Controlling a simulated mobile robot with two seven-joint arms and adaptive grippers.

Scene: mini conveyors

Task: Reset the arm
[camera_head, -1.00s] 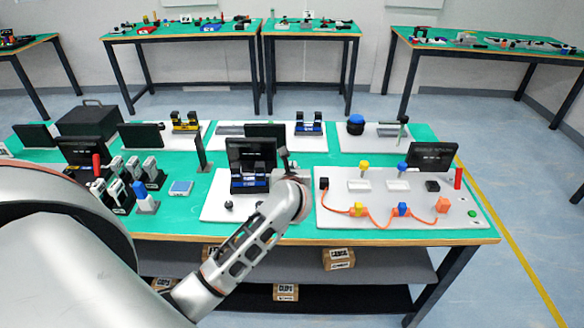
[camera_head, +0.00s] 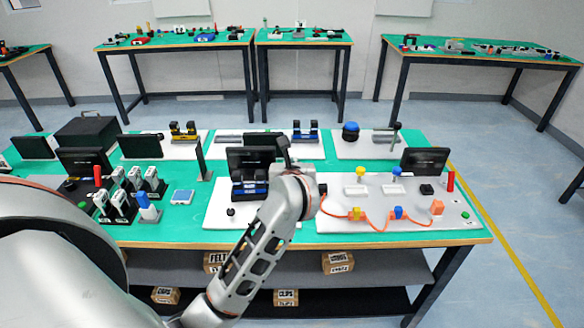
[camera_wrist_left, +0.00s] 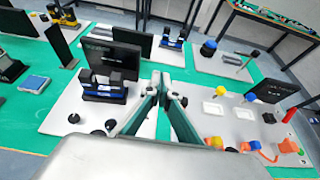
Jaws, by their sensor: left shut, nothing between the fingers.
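My left arm comes in from the lower left in the head view and reaches over the front middle of the green-topped table (camera_head: 150,233). My left gripper (camera_head: 283,147) is at its far end, mostly hidden behind my wrist. In the left wrist view the fingers (camera_wrist_left: 161,82) are together with nothing between them. They are above the white boards, right of a mini conveyor with blue parts (camera_wrist_left: 103,88) and a dark screen (camera_wrist_left: 112,57). That conveyor also shows in the head view (camera_head: 248,189). My right gripper is in neither view.
To the right is a white board (camera_head: 335,227) with yellow, blue and orange plugs on an orange cable (camera_head: 375,219). A red post (camera_head: 451,181) stands at its edge. A blue round knob (camera_head: 350,131) is behind it. White-and-black devices (camera_head: 125,190) stand at left. Boxes (camera_head: 338,263) are on the shelf below.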

